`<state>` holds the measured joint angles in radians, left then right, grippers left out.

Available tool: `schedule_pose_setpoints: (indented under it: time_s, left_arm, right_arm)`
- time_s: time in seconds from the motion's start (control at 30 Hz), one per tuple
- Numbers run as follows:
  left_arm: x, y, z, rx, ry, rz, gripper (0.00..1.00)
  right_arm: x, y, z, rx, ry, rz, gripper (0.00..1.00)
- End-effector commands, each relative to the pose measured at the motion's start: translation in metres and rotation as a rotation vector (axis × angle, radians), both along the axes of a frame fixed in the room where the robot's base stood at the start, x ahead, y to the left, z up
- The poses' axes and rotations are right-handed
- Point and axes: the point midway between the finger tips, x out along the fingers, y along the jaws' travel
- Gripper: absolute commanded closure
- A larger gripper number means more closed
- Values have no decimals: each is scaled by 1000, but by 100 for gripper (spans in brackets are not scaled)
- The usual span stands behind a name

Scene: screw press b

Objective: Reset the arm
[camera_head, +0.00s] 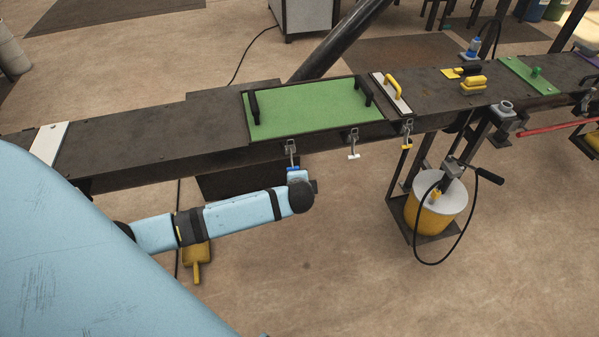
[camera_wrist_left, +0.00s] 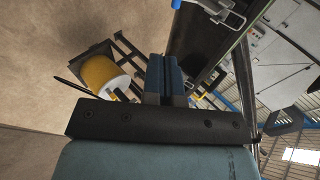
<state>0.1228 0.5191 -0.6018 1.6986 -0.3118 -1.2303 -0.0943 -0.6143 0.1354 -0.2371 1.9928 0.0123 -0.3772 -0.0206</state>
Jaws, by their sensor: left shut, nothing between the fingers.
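My left arm (camera_head: 245,213), light blue with black bands, reaches in from the left in the head view, in front of the bench. Its end is just below the first latch (camera_head: 291,150) on the bench's front edge. My left gripper (camera_wrist_left: 165,75) shows in the wrist view with its two blue fingers together and nothing between them. A metal latch (camera_wrist_left: 220,12) is near the top of that view, apart from the fingers. In the head view the fingers are mostly hidden by the wrist. My right gripper is in neither view.
A dark bench (camera_head: 150,142) crosses the view, with a green panel (camera_head: 310,110) bearing black handles. More latches (camera_head: 353,143) hang along its front. A yellow bucket (camera_head: 430,216) with a white top and black hose stands at right. Floor in front is mostly clear.

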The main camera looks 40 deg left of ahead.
Motion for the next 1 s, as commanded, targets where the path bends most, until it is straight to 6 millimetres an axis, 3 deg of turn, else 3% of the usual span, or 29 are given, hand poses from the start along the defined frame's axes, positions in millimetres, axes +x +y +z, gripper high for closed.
schedule_pose_setpoints:
  time_s: [0.77,0.87,1.0]
  left_arm:
    - [-2,-2,0,-5,1,-1,100]
    - [-14,-16,-9,-62,5,-18,100]
    - [-57,-63,-31,-280,1,-59,100]
  right_arm:
    - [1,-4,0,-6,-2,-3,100]
    - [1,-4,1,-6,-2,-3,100]
    - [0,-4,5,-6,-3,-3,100]
